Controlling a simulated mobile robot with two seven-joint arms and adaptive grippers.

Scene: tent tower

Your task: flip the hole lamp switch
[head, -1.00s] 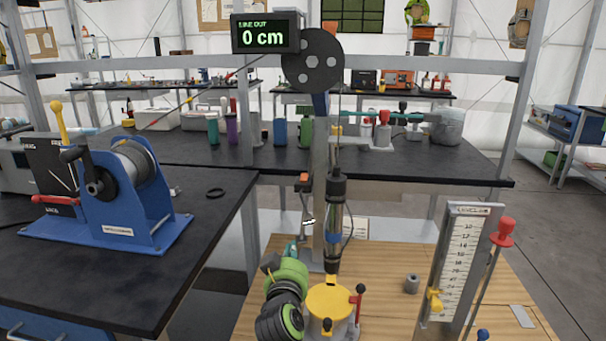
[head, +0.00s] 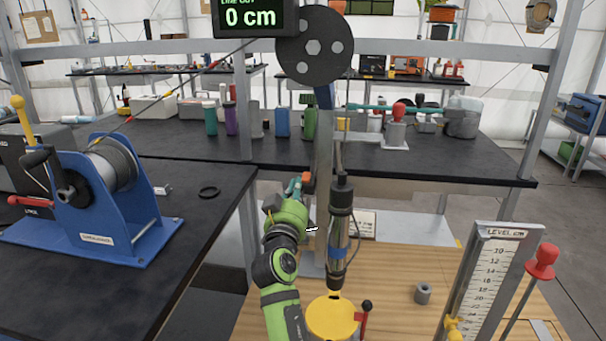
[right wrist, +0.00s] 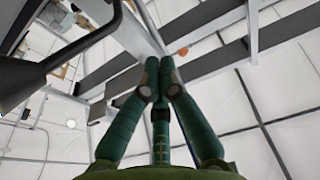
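A small orange-tipped fitting (head: 306,177) hangs beside the grey post, left of the dark hanging cylinder; it looks like the lamp switch, but it is too small to be sure. An orange spot (right wrist: 183,50) shows just right of the fingertips in the right wrist view. My right gripper (head: 295,182) has teal fingers and is raised just left of the orange fitting, very close to it; I cannot tell whether they touch. In the right wrist view its fingertips (right wrist: 159,64) meet with nothing between them. My left gripper is out of view.
The hanging cylinder (head: 339,240) stands over a yellow-topped fixture (head: 332,317) just right of my right arm. A blue winch (head: 110,200) sits on the left black table. A level gauge (head: 488,280) and red-knobbed rod (head: 541,262) stand at right.

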